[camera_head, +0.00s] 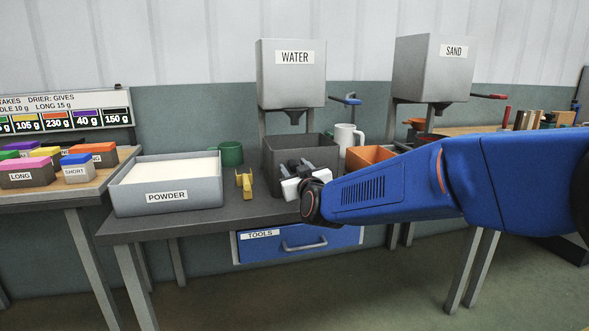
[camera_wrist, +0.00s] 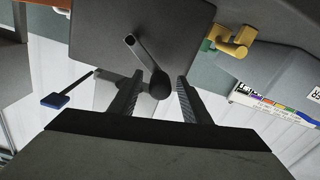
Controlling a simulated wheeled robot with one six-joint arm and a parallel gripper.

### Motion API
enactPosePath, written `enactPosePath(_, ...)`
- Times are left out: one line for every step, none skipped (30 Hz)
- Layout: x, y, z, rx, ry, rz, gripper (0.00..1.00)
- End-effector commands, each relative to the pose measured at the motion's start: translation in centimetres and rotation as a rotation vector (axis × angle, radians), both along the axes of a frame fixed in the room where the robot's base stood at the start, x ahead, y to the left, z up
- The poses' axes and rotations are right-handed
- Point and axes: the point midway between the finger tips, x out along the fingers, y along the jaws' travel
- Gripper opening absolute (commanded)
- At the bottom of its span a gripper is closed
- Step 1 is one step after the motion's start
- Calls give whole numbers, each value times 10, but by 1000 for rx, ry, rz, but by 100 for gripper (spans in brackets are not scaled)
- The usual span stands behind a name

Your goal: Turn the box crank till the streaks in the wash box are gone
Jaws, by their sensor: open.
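The wash box is the dark grey open box (camera_head: 272,168) under the WATER hopper; it also fills the top of the wrist view (camera_wrist: 195,25). Its inside is hidden, so I cannot see streaks. The crank (camera_wrist: 146,58) is a dark grey arm on the box's face, with a rounded grip at its near end. My gripper (camera_head: 296,166) is in front of the box's near side. In the wrist view my gripper (camera_wrist: 158,84) is open, with the crank's grip between or just beyond its fingertips; contact is not clear.
A POWDER tray (camera_head: 165,186), a yellow metal piece (camera_head: 244,183) and a green mug (camera_head: 230,153) stand left of the box. An orange container (camera_head: 371,155) and a white mug (camera_head: 346,136) are to the right. The WATER hopper (camera_head: 291,75) has a blue-handled lever (camera_head: 347,99).

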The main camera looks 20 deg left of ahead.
Motion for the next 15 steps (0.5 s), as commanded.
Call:
enactPosePath(0, 0, 0, 0, 0, 0, 43)
enactPosePath(0, 0, 0, 0, 0, 0, 43)
enactPosePath(0, 0, 0, 0, 0, 0, 43)
enactPosePath(0, 0, 0, 0, 0, 0, 43)
enactPosePath(0, 0, 0, 0, 0, 0, 43)
enactPosePath(0, 0, 0, 0, 0, 0, 34)
enactPosePath(0, 0, 0, 0, 0, 0, 27)
enactPosePath(0, 0, 0, 0, 0, 0, 20)
enactPosePath(0, 0, 0, 0, 0, 0, 10)
enactPosePath(0, 0, 0, 0, 0, 0, 3)
enactPosePath(0, 0, 0, 0, 0, 0, 0)
enactPosePath(0, 0, 0, 0, 0, 0, 0)
enactPosePath(0, 0, 0, 0, 0, 0, 0)
enactPosePath(0, 0, 0, 0, 0, 0, 0)
enactPosePath(0, 0, 0, 1, 1, 0, 0)
